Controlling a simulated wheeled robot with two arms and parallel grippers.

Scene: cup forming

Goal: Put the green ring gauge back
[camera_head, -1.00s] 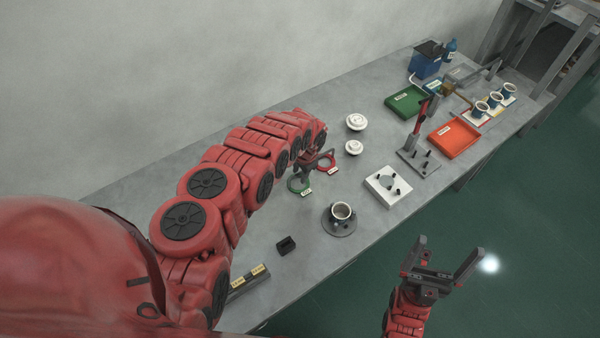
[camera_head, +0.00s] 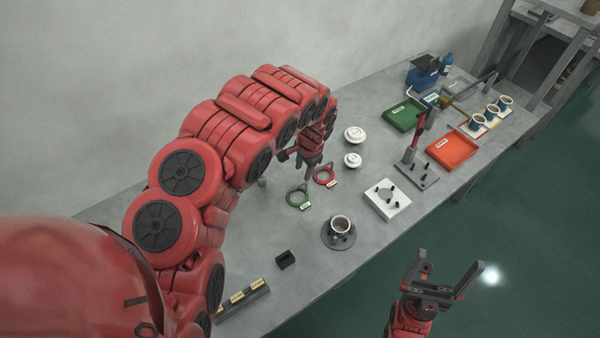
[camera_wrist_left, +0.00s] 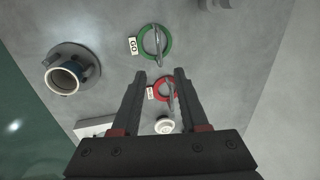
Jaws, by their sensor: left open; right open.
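The green ring gauge (camera_head: 291,199) lies flat on the grey table beside the red ring gauge (camera_head: 318,176). In the left wrist view the green ring (camera_wrist_left: 143,50), with its GO label, is beyond my fingertips, and the red ring (camera_wrist_left: 157,81) shows between the fingers. My left gripper (camera_head: 309,172) is above the table behind the rings, open and empty; it also shows in the left wrist view (camera_wrist_left: 161,75). My right gripper (camera_head: 447,272) is open and empty, off the table's front edge.
A cup stands on a dark round base (camera_head: 330,240) in front of the rings. A white block (camera_head: 400,206), two white discs (camera_head: 354,134), a green tray (camera_head: 392,119) and an orange tray (camera_head: 452,151) lie to the right. A small black block (camera_head: 285,261) is nearer me.

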